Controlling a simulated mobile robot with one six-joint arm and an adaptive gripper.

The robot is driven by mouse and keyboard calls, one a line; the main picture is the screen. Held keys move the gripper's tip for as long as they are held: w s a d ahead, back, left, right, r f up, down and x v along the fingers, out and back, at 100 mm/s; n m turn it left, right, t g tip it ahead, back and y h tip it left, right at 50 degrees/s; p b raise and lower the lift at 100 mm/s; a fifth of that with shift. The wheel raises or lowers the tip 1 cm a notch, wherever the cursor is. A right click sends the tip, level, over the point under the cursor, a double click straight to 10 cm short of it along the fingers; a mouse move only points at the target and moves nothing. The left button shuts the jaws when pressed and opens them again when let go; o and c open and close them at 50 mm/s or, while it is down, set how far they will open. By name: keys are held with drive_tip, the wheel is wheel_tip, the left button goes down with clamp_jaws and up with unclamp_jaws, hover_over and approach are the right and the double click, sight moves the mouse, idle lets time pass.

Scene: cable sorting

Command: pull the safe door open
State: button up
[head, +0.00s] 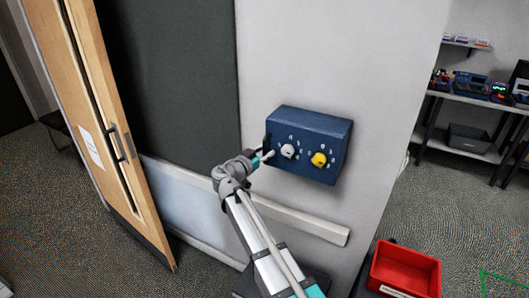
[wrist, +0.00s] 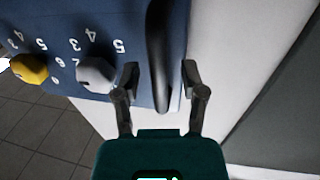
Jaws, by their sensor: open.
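The small blue safe (head: 318,126) is mounted on the pale wall, and its door looks closed. Its front carries a white dial (head: 289,150) and a yellow dial (head: 319,159), each ringed with numbers. Both also show in the wrist view, the white dial (wrist: 95,74) and the yellow dial (wrist: 28,68). A black bar handle (wrist: 158,55) runs along the door's edge. My gripper (wrist: 160,80) is open, with one finger on each side of the handle's lower end. I cannot tell whether either finger touches it. In the head view my arm partly hides the handle.
A dark panel (head: 170,80) covers the wall left of the safe, with a pale rail (head: 300,221) below. A wooden door (head: 110,130) stands at the left. A red bin (head: 405,268) sits at lower right. Shelves with equipment (head: 470,110) stand at the far right.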

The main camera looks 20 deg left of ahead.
clamp_jaws()
drive_tip(key=shift+s, duration=0.15)
idle(0.4)
